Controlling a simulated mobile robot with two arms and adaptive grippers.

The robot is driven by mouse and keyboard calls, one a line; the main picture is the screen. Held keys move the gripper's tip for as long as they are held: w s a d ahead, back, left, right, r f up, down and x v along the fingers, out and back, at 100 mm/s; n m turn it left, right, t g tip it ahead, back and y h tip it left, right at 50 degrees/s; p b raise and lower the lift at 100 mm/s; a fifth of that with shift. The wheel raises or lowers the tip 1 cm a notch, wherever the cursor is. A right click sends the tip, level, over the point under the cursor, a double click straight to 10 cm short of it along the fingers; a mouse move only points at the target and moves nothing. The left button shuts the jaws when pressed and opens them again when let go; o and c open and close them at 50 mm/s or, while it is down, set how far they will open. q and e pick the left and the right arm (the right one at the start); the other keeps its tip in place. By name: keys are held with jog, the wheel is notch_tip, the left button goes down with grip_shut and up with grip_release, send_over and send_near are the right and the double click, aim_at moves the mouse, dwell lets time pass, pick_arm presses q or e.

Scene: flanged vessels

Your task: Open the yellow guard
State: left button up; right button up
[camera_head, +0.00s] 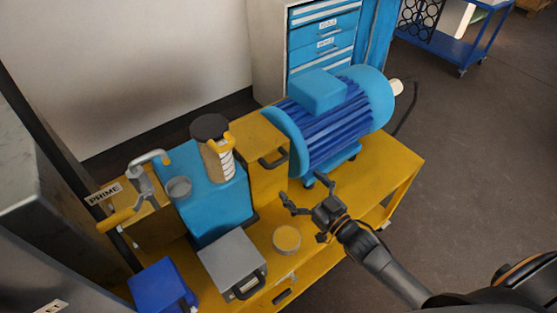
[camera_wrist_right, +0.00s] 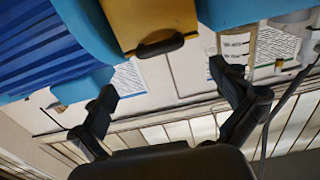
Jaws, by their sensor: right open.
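The yellow guard (camera_head: 262,148) is a box-shaped cover between the blue motor (camera_head: 330,125) and the blue pump block (camera_head: 215,205). It has a dark handle (camera_head: 274,160) on its front upper side. The guard looks closed. In the right wrist view the guard (camera_wrist_right: 150,18) and its handle (camera_wrist_right: 160,46) are at the top middle, beyond my fingers. My right gripper (camera_head: 303,192) is open and empty, in front of the guard and to its lower right, apart from the handle. In the wrist view its fingers (camera_wrist_right: 168,85) are spread wide. My left gripper is not in view.
The yellow bench (camera_head: 385,170) carries the units. A grey box (camera_head: 232,262), a round yellow-topped can (camera_head: 286,239) and a blue box (camera_head: 162,287) sit at the front. A yellow-handled lever (camera_head: 125,215) stands at left. A blue drawer cabinet (camera_head: 326,38) stands behind. Floor at right is clear.

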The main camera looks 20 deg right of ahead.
aim_at(280, 164)
jog(key=p+x, duration=0.1)
jog(key=x, duration=0.8)
jog(key=shift+w+a+f, duration=0.1)
jog(key=shift+w, duration=0.2)
jog(key=shift+c, duration=0.2)
